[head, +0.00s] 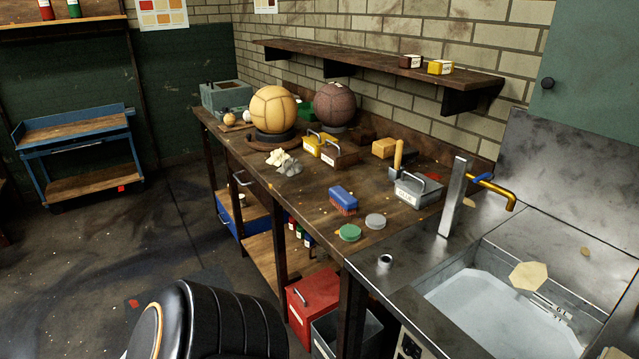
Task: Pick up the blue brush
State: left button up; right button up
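The blue brush (342,199) lies on the wooden workbench (315,205), near its front edge. It has a blue block on top and reddish bristles below, facing down. A green round tin (348,233) and a grey round lid or tin (375,221) lie in front of it, towards the sink. Nothing covers the brush. Neither of my grippers is in view.
A grey metal box (418,193) with a handle stands right of the brush. A sink (500,310) and faucet (492,190) are further right. Two balls, yellow (274,109) and brown (336,104), stand at the back. A red box (312,300) sits below the bench.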

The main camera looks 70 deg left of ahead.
aim_at(346, 205)
jog(key=u, duration=1.5)
